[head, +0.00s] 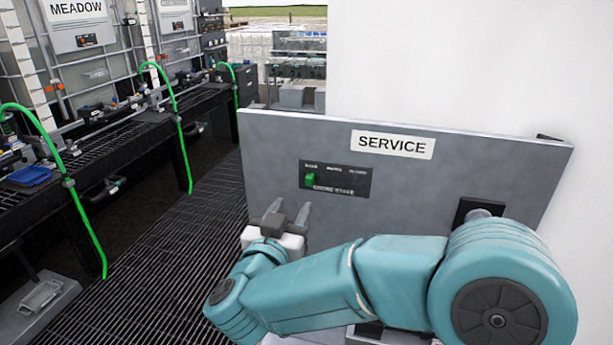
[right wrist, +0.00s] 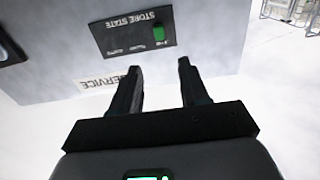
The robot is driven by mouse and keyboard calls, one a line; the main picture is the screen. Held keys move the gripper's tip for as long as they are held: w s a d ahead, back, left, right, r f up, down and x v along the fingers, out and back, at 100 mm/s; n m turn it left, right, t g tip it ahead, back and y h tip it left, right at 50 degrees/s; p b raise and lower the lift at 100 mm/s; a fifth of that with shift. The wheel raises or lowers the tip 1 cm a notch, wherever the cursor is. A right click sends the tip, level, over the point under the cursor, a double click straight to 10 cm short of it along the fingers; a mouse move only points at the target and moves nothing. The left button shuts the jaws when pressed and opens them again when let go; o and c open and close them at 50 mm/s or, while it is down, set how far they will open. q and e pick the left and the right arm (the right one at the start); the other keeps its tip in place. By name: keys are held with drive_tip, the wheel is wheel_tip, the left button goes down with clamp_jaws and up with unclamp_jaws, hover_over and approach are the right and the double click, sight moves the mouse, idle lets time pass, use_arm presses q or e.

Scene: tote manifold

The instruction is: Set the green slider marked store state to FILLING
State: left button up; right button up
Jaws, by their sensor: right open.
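The green slider (head: 310,179) sits at the left end of a dark plate (head: 350,182) on the grey SERVICE panel (head: 450,175). The small labels above it are too blurred to read surely. In the right wrist view the panel appears upside down, with the green slider (right wrist: 158,32) at the right end of the STORE STATE plate (right wrist: 125,38). My right gripper (head: 287,213) is open and empty, below and left of the slider in the head view. In the right wrist view its fingers (right wrist: 160,68) point towards the slider, apparently apart from it. My left gripper is not in view.
A dark fitting with a round knob (head: 484,211) is on the panel's right part, partly behind my right arm. A dark rack with green hoses (head: 178,125) and a MEADOW sign (head: 77,8) stands at left. Dark grating (head: 170,250) lies between, mostly clear.

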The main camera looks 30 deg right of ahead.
sight(308, 178)
drive_tip(key=p+x, duration=0.2)
drive_tip(key=x, duration=0.8)
drive_tip(key=shift+d, duration=0.15)
drive_tip(key=shift+w+d+p, duration=0.3)
drive_tip(key=shift+w, duration=0.15)
drive_tip(key=shift+c, duration=0.3)
drive_tip(key=shift+a, duration=0.1)
clamp_jaws()
drive_tip(key=s+d+b, duration=0.1)
drive_tip(key=s+d, duration=0.2)
drive_tip(key=shift+s, duration=0.3)
drive_tip(key=shift+s+d, duration=0.25)
drive_tip(key=shift+w+a, duration=0.15)
drive_tip(key=shift+o, duration=0.3)
unclamp_jaws()
